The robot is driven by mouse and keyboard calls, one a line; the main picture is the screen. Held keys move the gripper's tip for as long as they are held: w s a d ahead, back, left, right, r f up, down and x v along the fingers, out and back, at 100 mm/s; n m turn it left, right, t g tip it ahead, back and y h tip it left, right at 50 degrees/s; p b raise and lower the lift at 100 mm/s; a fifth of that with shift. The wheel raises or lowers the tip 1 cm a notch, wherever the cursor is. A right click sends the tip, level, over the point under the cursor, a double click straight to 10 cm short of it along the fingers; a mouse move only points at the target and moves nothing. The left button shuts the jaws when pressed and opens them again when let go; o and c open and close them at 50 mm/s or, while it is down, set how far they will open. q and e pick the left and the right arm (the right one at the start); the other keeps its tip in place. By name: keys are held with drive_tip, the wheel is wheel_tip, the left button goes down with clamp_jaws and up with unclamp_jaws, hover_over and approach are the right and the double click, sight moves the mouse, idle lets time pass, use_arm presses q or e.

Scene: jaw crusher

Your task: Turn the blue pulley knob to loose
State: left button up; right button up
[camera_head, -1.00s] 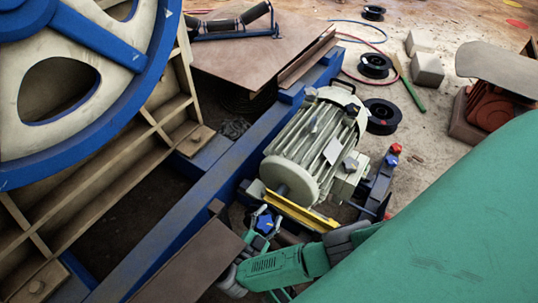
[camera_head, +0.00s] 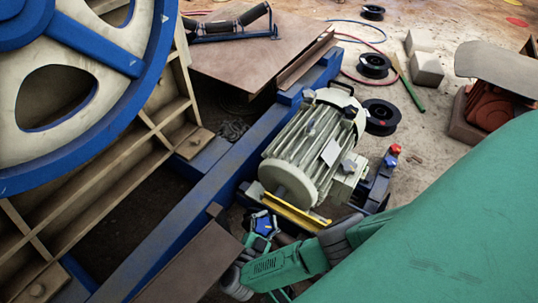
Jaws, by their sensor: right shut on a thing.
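The blue pulley knob (camera_head: 263,225) sits at the lower middle of the head view, just below the yellow bar and the motor's pale pulley. My right gripper (camera_head: 261,229) reaches in from the lower right and is shut on the blue knob, with its fingers around it. The fingers partly cover the knob. My left gripper is not in view.
The ribbed motor (camera_head: 315,145) stands behind the knob, with a yellow bar (camera_head: 293,212) in front of it. A red knob (camera_head: 395,149) is to its right. A blue beam (camera_head: 215,185) and a large blue-rimmed wheel (camera_head: 150,90) lie to the left.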

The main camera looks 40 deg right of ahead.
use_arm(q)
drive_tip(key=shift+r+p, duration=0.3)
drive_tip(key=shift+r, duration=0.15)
use_arm(e)
drive_tip(key=shift+o, duration=0.2)
drive_tip(key=n+t, duration=0.1)
drive_tip(key=a+n+t+y, duration=0.1)
drive_tip(key=t, duration=0.1)
drive_tip(key=shift+s+a, duration=0.1)
drive_tip(key=shift+s, duration=0.05)
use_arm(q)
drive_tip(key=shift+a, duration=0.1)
use_arm(e)
drive_tip(key=shift+o, duration=0.5)
drive_tip(key=n+t+y, duration=0.4)
drive_tip(key=a+n+t+y, duration=0.1)
drive_tip(key=n+t+y, duration=0.1)
drive_tip(key=t, duration=0.1)
drive_tip(key=shift+w+r+n+y, duration=0.15)
drive_tip(key=shift+w+n+y, duration=0.05)
drive_tip(key=shift+n+y, duration=0.2)
drive_tip(key=shift+y, duration=0.3)
drive_tip(key=o, duration=1.2)
drive_tip(key=shift+o, duration=0.2)
drive_tip(key=shift+w+r, duration=0.1)
drive_tip(key=shift+w, duration=0.05)
drive_tip(key=shift+d+t, duration=0.1)
drive_tip(key=shift+t, duration=0.2)
drive_tip(key=shift+w+d+h, duration=0.1)
drive_tip(key=shift+h, duration=0.4)
